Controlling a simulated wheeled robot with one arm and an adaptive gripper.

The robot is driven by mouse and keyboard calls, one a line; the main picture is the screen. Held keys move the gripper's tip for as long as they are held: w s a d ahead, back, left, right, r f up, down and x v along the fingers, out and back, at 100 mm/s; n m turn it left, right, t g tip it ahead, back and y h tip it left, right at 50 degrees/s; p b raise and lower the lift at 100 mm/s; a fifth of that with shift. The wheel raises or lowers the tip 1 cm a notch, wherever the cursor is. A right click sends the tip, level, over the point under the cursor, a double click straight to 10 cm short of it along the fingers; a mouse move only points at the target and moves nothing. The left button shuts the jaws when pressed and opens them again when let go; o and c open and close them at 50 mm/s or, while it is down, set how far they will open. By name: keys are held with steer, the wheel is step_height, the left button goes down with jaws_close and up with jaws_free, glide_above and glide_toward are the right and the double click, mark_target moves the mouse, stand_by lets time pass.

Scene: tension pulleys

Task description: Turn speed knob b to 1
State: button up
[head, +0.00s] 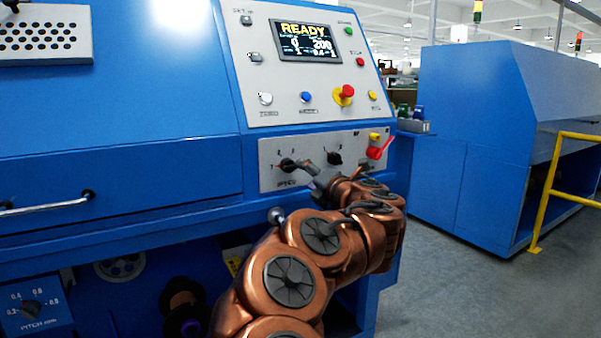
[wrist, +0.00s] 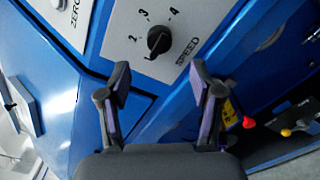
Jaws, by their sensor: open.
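A dark round speed knob (wrist: 158,41) sits on a light grey panel (wrist: 190,20) in the wrist view, with the word SPEED beside it. The marks 2, 3 and 4 show around it; I cannot read its setting surely. In the head view, a black knob (head: 287,164) on the lower panel appears to be the same one. No letter b is legible. My gripper (wrist: 160,82) is open and empty, its fingers apart below the knob in the wrist view and not touching it. In the head view my gripper (head: 314,177) is just right of that knob, partly hidden.
A second black knob (head: 334,157) and a red handle (head: 380,147) are to the right on the lower panel. Above are a READY display (head: 307,42) and a red button on yellow (head: 345,94). A yellow railing (head: 545,190) stands right; the floor between machines is clear.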

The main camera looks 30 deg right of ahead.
steer(key=shift+s+a, duration=0.15)
steer(key=shift+s, duration=0.8)
steer(key=shift+s+a, duration=0.1)
steer(key=shift+s, duration=0.85)
steer(key=shift+r, duration=0.1)
